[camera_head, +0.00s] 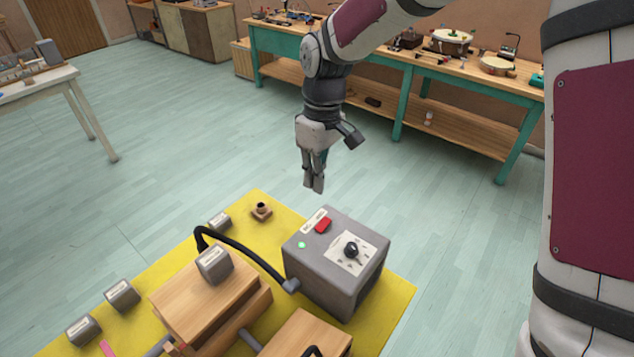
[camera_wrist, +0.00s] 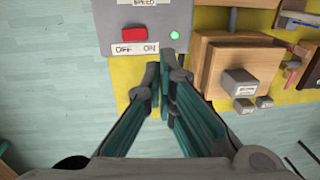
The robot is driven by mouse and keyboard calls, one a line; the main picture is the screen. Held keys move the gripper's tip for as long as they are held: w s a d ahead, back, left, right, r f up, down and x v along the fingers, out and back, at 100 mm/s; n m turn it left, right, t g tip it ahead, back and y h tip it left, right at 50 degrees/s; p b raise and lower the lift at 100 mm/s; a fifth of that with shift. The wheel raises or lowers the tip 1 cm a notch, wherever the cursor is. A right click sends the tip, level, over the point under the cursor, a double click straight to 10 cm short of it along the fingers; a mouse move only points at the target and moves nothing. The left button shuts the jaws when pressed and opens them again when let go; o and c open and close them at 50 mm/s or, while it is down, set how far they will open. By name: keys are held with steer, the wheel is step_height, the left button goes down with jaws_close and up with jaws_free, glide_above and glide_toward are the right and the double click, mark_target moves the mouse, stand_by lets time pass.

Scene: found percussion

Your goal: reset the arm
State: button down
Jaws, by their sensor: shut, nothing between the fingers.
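My gripper (camera_head: 315,188) hangs pointing down in the head view, above and behind the grey control box. Its fingers are shut with nothing between them. In the wrist view the closed fingertips (camera_wrist: 160,68) appear just below the box's OFF/ON label. The grey control box (camera_head: 318,275) has a red switch (camera_head: 323,226), a lit green lamp (camera_head: 302,245) and a black knob (camera_head: 351,250). The wrist view also shows the red switch (camera_wrist: 133,35) and the green lamp (camera_wrist: 175,35). The gripper looks apart from the box.
A yellow mat (camera_head: 398,306) carries the box, wooden blocks (camera_head: 205,297), small grey labelled blocks (camera_head: 122,294) and a black cable (camera_head: 240,245). A teal workbench (camera_head: 400,128) with instruments stands behind. A white table (camera_head: 75,75) is at the left. The floor between is clear.

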stand_by(0.3)
steer(key=s+d+r+m+t+h, duration=0.1)
steer(key=s+d+r+m+t, duration=0.5)
steer(key=s+d+r, duration=0.95)
steer(key=s+d+r+m, duration=0.2)
steer(key=s+d+m, duration=0.2)
steer(key=s, duration=0.2)
steer(key=shift+s+t, duration=0.35)
steer(key=shift+t, duration=0.05)
steer(key=shift+a, duration=0.1)
